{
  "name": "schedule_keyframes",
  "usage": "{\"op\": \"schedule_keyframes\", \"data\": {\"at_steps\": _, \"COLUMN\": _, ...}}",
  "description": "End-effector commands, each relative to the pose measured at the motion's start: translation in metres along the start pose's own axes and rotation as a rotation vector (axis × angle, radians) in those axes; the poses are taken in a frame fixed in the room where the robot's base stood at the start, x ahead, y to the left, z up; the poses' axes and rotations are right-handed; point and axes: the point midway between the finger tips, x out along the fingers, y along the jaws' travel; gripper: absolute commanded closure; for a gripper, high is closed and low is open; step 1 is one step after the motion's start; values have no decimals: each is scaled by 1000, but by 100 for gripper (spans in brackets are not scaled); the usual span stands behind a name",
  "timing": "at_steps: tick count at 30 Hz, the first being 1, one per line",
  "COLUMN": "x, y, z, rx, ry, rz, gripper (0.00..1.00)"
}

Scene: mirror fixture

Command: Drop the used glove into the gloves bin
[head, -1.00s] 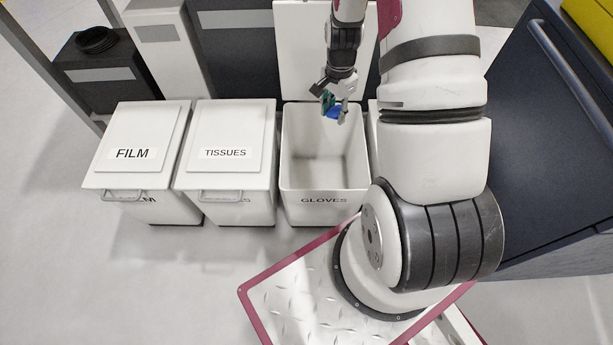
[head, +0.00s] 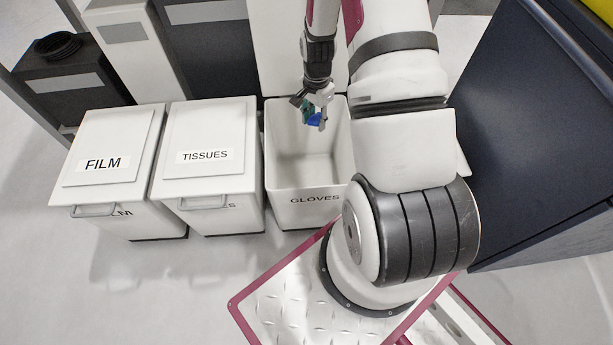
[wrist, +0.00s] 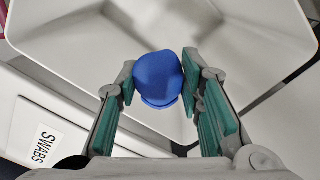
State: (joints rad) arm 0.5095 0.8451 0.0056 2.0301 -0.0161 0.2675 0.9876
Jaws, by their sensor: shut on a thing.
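The used glove is a small blue bundle (wrist: 158,80) between the green-padded fingers of my gripper (wrist: 160,98) in the wrist view. My gripper is shut on it. In the head view the blue glove (head: 313,119) hangs below my gripper (head: 314,112), over the back part of the gloves bin. The gloves bin (head: 300,198) is white, labelled GLOVES, and its lid (head: 290,60) stands open at the back. The bin looks empty inside. In the wrist view the bin's pale interior (wrist: 240,45) lies beneath the glove.
Closed white bins labelled FILM (head: 103,163) and TISSUES (head: 205,157) stand to the left. A bin labelled SWABS (wrist: 45,140) shows closed in the wrist view. A dark cabinet (head: 540,140) stands close on the right. Grey floor (head: 130,290) is free at the front left.

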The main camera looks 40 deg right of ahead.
Motion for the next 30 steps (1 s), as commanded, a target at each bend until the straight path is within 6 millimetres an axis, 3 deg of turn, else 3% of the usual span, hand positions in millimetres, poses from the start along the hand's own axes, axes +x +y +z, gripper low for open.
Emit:
{"op": "schedule_keyframes", "data": {"at_steps": 9, "x": 5, "y": 0, "z": 0, "rx": -1, "ry": 1, "rz": -1, "gripper": 77}}
{"op": "schedule_keyframes", "data": {"at_steps": 10, "x": 5, "y": 0, "z": 0, "rx": -1, "ry": 1, "rz": -1, "gripper": 64}}
{"op": "schedule_keyframes", "data": {"at_steps": 13, "x": 5, "y": 0, "z": 0, "rx": -1, "ry": 1, "rz": -1, "gripper": 43}}
{"op": "schedule_keyframes", "data": {"at_steps": 23, "x": 3, "y": -1, "z": 0, "rx": -1, "ry": 1, "rz": -1, "gripper": 43}}
{"op": "schedule_keyframes", "data": {"at_steps": 30, "x": -26, "y": -2, "z": -1, "rx": -1, "ry": 4, "rz": -6, "gripper": 43}}
